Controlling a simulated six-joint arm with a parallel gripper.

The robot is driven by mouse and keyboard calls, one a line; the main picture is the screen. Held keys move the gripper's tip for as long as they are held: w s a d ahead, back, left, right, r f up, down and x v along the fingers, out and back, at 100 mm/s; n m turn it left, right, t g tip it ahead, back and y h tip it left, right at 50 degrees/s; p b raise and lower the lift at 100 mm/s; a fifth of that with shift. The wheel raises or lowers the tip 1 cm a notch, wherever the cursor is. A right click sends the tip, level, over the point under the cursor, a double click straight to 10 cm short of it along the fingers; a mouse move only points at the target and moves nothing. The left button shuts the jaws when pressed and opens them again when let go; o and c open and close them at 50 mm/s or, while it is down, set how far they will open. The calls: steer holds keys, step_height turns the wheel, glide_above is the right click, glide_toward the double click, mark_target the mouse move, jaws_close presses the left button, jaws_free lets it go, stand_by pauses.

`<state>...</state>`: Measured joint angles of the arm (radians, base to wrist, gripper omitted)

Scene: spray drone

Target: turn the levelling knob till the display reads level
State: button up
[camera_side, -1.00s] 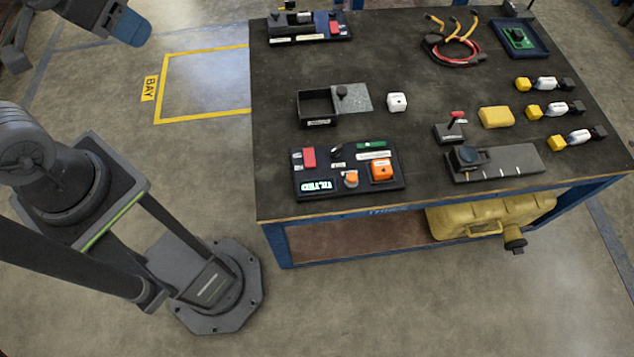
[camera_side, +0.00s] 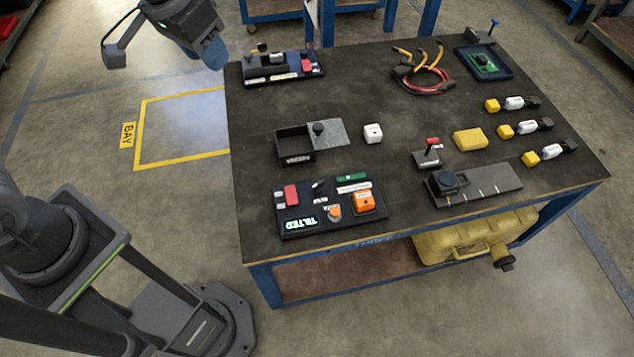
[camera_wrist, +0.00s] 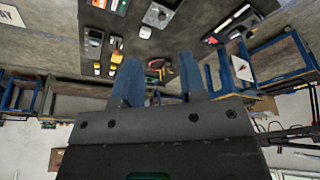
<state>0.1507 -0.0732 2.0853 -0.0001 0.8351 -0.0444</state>
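The control panel (camera_side: 328,222) is a dark board at the table's front left edge. Its lit display (camera_side: 300,224) seems to read TILTED. A small round orange knob (camera_side: 334,212) stands right of the display, beside a larger orange block (camera_side: 364,202); I cannot tell for certain that it is the levelling knob. My gripper (camera_side: 212,54) is high at the upper left in the side view, beyond the table's left edge and well away from the panel. In the wrist view its two blue fingers (camera_wrist: 160,70) stand apart with nothing held between them.
On the table (camera_side: 245,190) are an open black box (camera_side: 294,146), a white cube (camera_side: 373,133), a red-topped switch (camera_side: 430,152), a yellow block (camera_side: 470,139) and a slide unit (camera_side: 480,185). Coiled cables (camera_side: 425,78) lie behind. A yellow case (camera_side: 470,233) sits on the lower shelf.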

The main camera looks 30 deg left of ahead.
steer(key=w+d+f+m+g, duration=0.1)
steer(key=w+d+f+g, duration=0.1)
steer(key=w+d+f, duration=0.65)
steer(key=g, duration=0.1)
glide_toward(317, 183)
steer(key=shift+m+y, duration=0.3)
steer(key=shift+m, duration=0.1)
steer(key=f, duration=0.9)
steer(key=shift+w+d+f, duration=0.15)
steer(key=shift+d+f, duration=0.15)
steer(key=shift+f, duration=0.1)
steer(key=shift+c, duration=0.4)
jaws_close()
